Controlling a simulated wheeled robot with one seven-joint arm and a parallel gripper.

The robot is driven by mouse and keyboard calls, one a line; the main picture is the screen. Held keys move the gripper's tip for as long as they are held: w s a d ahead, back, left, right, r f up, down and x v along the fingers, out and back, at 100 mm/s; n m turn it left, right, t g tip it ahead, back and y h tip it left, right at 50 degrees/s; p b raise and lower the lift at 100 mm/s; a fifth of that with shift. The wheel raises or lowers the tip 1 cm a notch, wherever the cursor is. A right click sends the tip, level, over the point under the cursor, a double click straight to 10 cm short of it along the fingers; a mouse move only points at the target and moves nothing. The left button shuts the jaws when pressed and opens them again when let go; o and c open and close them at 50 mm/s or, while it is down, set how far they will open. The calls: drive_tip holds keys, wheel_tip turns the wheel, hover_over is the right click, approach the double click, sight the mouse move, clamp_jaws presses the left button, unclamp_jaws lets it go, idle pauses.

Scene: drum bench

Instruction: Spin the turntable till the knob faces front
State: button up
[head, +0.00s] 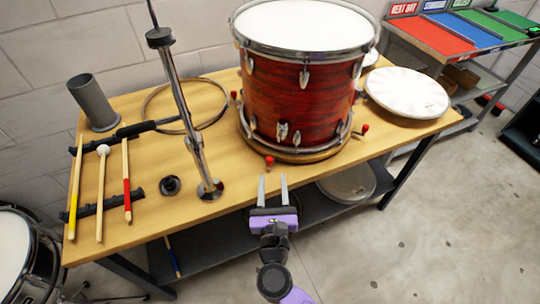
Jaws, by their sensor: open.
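The turntable (300,157) is a round wooden disc on the bench, mostly hidden beneath a red drum (300,95) that stands upright on it. Several red knobs show around its rim: a front one (269,161), a right one (365,128) and a left one (233,95). Metal lugs and a fitting (282,131) show on the drum's side. My gripper (273,178) is open and empty at the bench's front edge. Its two fingers point toward the turntable, just short of the front red knob and apart from it.
A metal stand (190,120) rises left of the drum. Drumsticks and a mallet (102,190), a grey cup (93,102) and a hoop (160,97) lie or stand farther left. A white drumhead (407,92) lies on the right. Bench surface (395,137) right of the turntable is clear.

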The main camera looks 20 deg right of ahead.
sight(269, 161)
drive_tip(key=shift+w+a+m, duration=0.1)
drive_tip(key=shift+w+m, duration=0.5)
drive_tip(key=shift+w, duration=0.3)
drive_tip(key=p+x, duration=0.1)
drive_tip(key=x, duration=0.6)
drive_tip(key=shift+w+f, duration=0.1)
drive_tip(key=shift+c, duration=0.4)
clamp_jaws()
